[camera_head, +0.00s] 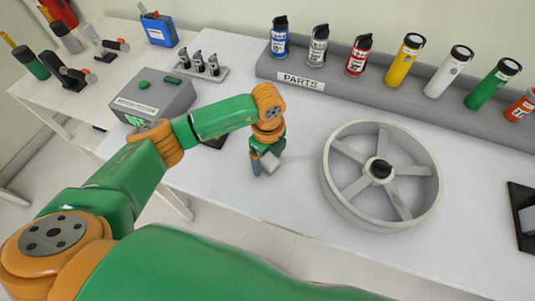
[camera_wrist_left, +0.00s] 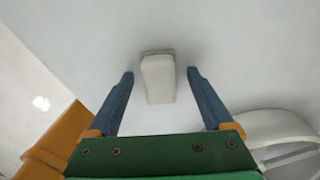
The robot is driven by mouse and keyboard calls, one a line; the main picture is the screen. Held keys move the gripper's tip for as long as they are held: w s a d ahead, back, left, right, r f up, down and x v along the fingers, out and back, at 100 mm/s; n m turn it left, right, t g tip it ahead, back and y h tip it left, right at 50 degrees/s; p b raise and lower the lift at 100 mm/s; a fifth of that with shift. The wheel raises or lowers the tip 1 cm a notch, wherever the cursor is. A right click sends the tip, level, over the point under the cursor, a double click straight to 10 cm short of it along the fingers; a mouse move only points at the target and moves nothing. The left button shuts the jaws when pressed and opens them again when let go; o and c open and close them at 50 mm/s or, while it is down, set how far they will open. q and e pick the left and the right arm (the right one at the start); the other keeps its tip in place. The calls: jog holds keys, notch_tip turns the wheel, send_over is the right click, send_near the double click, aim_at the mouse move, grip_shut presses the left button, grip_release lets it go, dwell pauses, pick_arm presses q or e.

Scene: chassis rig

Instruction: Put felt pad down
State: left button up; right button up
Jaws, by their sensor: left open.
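My left gripper (camera_head: 264,164) points down at the white table, left of the large grey wheel. Its two blue fingers are apart in the left wrist view (camera_wrist_left: 160,78). A pale block-shaped piece, which looks like the felt pad (camera_wrist_left: 158,80), is between the fingers with a clear gap on both sides. In the head view the pale pad (camera_head: 271,162) shows beside the near finger. It seems to rest on the table (camera_head: 232,185), though its underside is hidden. My right gripper is not in view.
The grey spoked wheel (camera_head: 429,205) stands close on the right. Behind is a grey PARTS rack (camera_head: 340,88) with several cans and flashlights. A dark tray (camera_head: 515,190) is at the right edge.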

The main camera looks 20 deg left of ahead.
aim_at(268, 158)
pick_arm(q)
notch_tip(268, 158, up, 12)
jog(key=b, duration=0.1)
jog(key=shift+r, duration=0.15)
dwell(0.3)
